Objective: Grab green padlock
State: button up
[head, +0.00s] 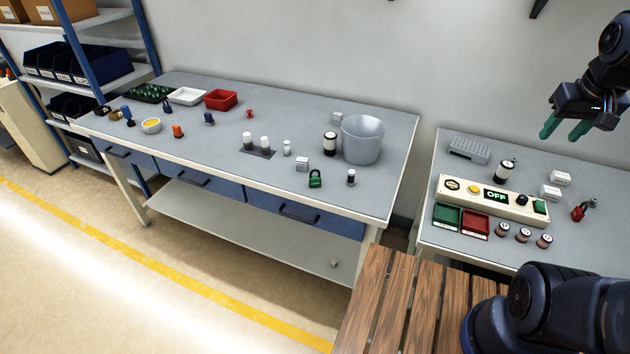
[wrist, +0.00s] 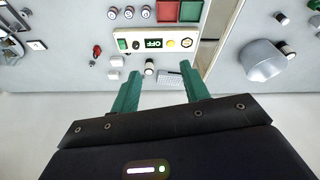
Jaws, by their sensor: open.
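The green padlock (head: 315,179) stands near the front edge of the left grey table in the head view, right of a small white box. I cannot make it out in the wrist view. My gripper (head: 566,128) is open and empty, raised above the right table, far to the right of the padlock. In the wrist view its two green fingers (wrist: 166,88) are spread apart with nothing between them.
Near the padlock are a white box (head: 302,164), a small dark-capped cylinder (head: 351,177) and a grey bucket (head: 362,139). A control panel (head: 492,200) and a red padlock (head: 579,212) are on the right table. A wooden slatted surface (head: 400,300) lies in front.

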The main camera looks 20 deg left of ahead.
jog(key=w+a+n+g, duration=0.2)
jog(key=w+a+n, duration=0.4)
jog(key=w+a, duration=0.55)
jog(key=w+a+f+n+h, duration=0.1)
jog(key=a+f+n, duration=0.2)
jog(key=a, duration=0.6)
jog(key=w+a+f+n+h, duration=0.1)
jog(key=a+f+n, duration=0.2)
jog(key=a, duration=0.6)
jog(key=n+h, duration=0.2)
jog(key=n, duration=0.8)
send_over(312, 172)
jog(key=s+a, duration=0.2)
notch_tip(312, 172, down, 20)
jog(key=shift+t, duration=0.3)
jog(key=x, duration=0.5)
jog(key=shift+a+f, duration=0.15)
jog(key=shift+a, duration=0.05)
jog(key=shift+w+a+x, duration=0.1)
jog(key=shift+w+x, duration=0.05)
jog(key=shift+x, duration=0.75)
jog(key=shift+w+a+x, duration=0.1)
jog(key=shift+x, duration=0.8)
jog(key=shift+w+a+x, duration=0.1)
jog(key=shift+w+x, duration=0.05)
jog(key=shift+x, duration=0.8)
jog(key=shift+c, duration=0.3)
grip_shut()
